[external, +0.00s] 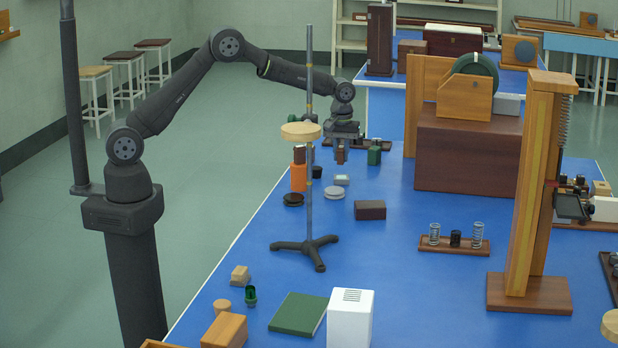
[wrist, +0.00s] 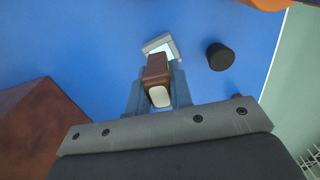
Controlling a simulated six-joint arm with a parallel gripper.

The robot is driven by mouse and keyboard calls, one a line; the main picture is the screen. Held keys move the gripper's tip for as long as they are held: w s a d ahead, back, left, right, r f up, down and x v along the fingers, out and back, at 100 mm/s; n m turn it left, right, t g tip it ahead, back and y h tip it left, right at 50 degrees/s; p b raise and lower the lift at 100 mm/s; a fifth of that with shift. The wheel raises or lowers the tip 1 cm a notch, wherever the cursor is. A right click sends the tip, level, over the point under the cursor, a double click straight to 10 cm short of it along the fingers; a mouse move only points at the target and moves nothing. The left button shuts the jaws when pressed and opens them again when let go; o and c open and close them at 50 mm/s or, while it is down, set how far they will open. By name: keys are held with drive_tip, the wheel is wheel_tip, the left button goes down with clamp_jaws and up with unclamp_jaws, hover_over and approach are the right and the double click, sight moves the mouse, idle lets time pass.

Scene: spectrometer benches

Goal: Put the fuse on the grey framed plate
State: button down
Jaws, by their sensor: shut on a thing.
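The fuse appears to be the brown block with a white end (wrist: 157,68) between my fingers in the wrist view. It also shows as a small brown shape (external: 340,156) under my gripper in the external view. My gripper (external: 341,148) is shut on it and points down above the blue bench. The grey framed plate (wrist: 167,42), with a pale middle, lies just beyond the fuse in the wrist view, partly hidden by it. In the external view the plate (external: 342,179) lies on the bench below my gripper, with a visible gap between it and the fuse.
A black cylinder (wrist: 220,57) stands beside the plate, with an orange cylinder (external: 299,178) near it. A grey disc (external: 335,193) and a dark brown box (external: 370,210) are in front. A green block (external: 374,156) is to the right. A stand's upright rod (external: 309,220) rises nearby.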

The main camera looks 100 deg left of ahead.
sight(342, 176)
drive_tip(key=shift+a+f, duration=0.45)
drive_tip(key=shift+a, duration=0.25)
drive_tip(key=shift+f, duration=2)
drive_tip(key=shift+f, duration=0.1)
drive_tip(key=c, duration=1.3)
unclamp_jaws()
wheel_tip(342, 176, up, 12)
drive_tip(key=shift+r, duration=0.15)
